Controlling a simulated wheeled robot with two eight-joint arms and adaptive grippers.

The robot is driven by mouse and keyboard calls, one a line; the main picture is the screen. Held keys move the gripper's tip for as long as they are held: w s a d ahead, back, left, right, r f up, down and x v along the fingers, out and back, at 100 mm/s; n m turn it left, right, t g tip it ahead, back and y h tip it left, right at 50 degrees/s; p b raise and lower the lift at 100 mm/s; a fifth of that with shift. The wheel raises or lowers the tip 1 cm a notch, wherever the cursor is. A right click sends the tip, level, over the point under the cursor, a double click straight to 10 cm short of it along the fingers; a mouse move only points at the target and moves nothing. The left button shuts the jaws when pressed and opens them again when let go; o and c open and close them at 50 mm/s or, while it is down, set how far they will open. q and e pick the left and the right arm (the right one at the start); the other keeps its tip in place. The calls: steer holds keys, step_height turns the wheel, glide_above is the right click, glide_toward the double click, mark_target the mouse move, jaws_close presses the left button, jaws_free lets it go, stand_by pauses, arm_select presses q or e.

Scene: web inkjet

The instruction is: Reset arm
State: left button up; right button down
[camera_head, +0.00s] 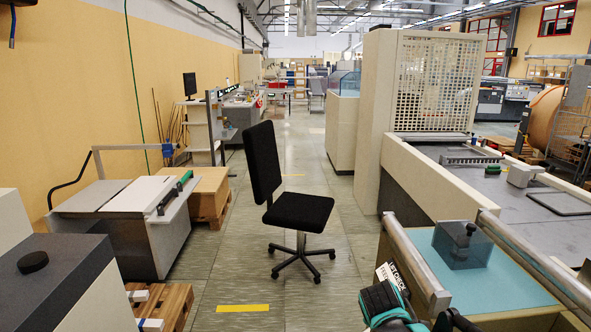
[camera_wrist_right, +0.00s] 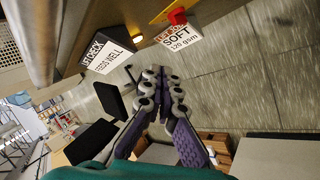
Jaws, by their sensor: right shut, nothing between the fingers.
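My right gripper (camera_wrist_right: 162,78) shows in the right wrist view with its two grey and purple fingers together and nothing between them. In the head view, part of my right gripper and arm (camera_head: 386,304), black and teal, shows at the bottom edge, right of centre, beside the end of the machine bed. Its fingertips are hard to make out there. My left gripper does not show in either view.
A black swivel chair (camera_head: 302,212) stands in the aisle; it also shows in the wrist view (camera_wrist_right: 112,100). A "LIFT CHECK" card (camera_wrist_right: 108,55) and a "SOFT 120 gsm" card (camera_wrist_right: 180,38) are near my right gripper. A long machine bed (camera_head: 500,195) fills the right side.

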steer(key=s+a+f+m+y, duration=0.1)
steer(key=s+m, duration=0.3)
steer(key=s, duration=0.6)
steer(key=s+a+f+m+y, duration=0.2)
steer(key=s+m, duration=0.3)
steer(key=s, duration=0.5)
steer(key=shift+a+f+y, duration=0.3)
steer(key=shift+a+f, duration=0.3)
steer(key=shift+f, duration=0.3)
steer(key=shift+s, duration=0.1)
